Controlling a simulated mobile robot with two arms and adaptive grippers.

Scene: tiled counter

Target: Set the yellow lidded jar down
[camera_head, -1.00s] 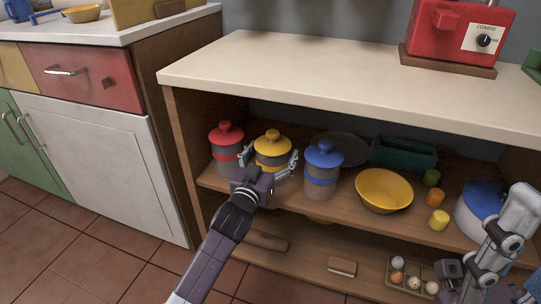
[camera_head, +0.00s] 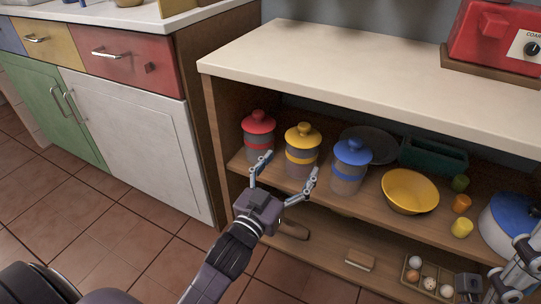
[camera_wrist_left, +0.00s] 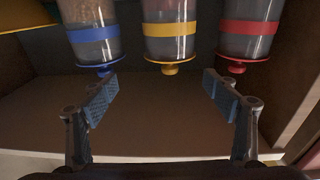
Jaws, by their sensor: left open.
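The yellow lidded jar (camera_head: 301,150) stands upright on the upper shelf, between the red-lidded jar (camera_head: 259,137) and the blue-lidded jar (camera_head: 350,167). It has a clear body with a yellow band and a yellow knobbed lid. My left gripper (camera_head: 284,172) is open and empty in front of it, with its fingers apart and clear of the jar. In the left wrist view, which looks upside down, the yellow jar (camera_wrist_left: 170,32) shows beyond the open fingers (camera_wrist_left: 162,94). My right gripper (camera_head: 472,288) is at the lower right, partly in view; its jaws are unclear.
On the same shelf are a dark plate (camera_head: 370,143), a green bin (camera_head: 434,155), a yellow bowl (camera_head: 409,191), small cups (camera_head: 462,204) and a blue-lidded pot (camera_head: 510,222). An egg tray (camera_head: 428,277) sits below. The countertop (camera_head: 350,75) is clear at left.

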